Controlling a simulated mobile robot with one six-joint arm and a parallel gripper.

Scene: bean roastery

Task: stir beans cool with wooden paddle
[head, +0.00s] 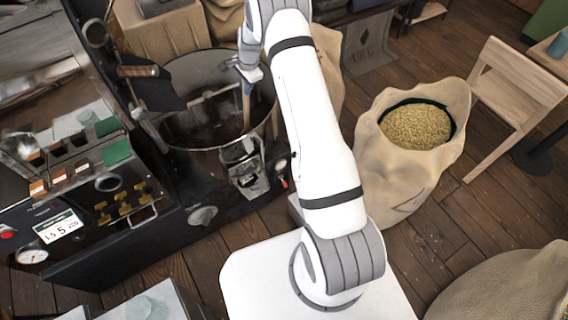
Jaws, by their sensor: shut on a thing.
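The round metal cooling tray (205,148) of the roaster is left of my arm. Dark brown beans (200,122) lie in it, with metal arms visible inside. My gripper (250,76) is above the right part of the tray, shut on the wooden paddle (246,104). The paddle hangs near upright from the gripper, its lower end down inside the tray by the right wall. I cannot tell how deep its tip sits in the beans. The fingertips are small in the head view and partly hidden by my wrist.
The roaster (75,215) with its control panel fills the left side. An open sack of pale beans (415,128) stands right of my arm, with a wooden chair (515,95) beyond it. Another sack (510,290) is at bottom right. Some wooden floor is clear between the sacks.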

